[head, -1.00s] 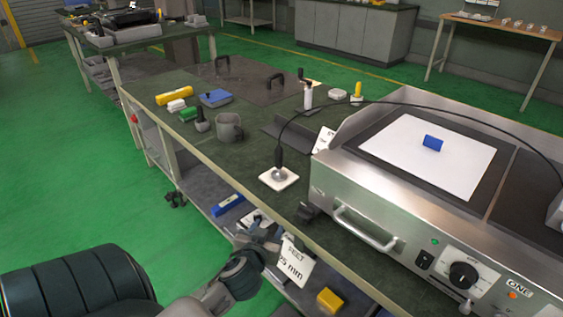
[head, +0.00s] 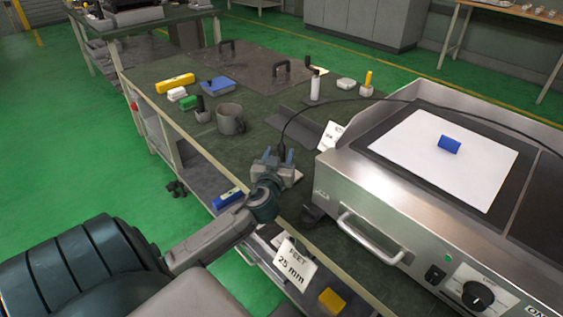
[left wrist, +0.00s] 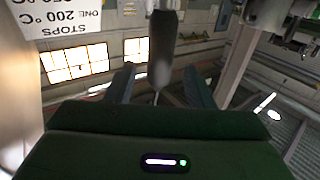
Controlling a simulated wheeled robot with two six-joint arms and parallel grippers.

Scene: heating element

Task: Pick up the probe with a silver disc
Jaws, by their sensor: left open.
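The probe is mostly hidden behind my left gripper in the head view. Its black cable (head: 305,111) rises from there and arcs over the steel heating unit. In the left wrist view the probe's dark handle (left wrist: 163,45) stands upright, its thin stem running down between my fingers. My left gripper (head: 278,156) is open around or just in front of the probe; it also shows in the left wrist view (left wrist: 160,85). I cannot tell whether the fingers touch it. The silver disc is hidden. My right gripper is not in view.
The steel heating unit (head: 400,215), with a white sheet (head: 440,160) and blue block (head: 450,145) on top, stands close to the right. A grey mug (head: 229,118) and a white bottle (head: 315,88) stand on the bench (head: 180,125) behind. Small blocks lie at the back left.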

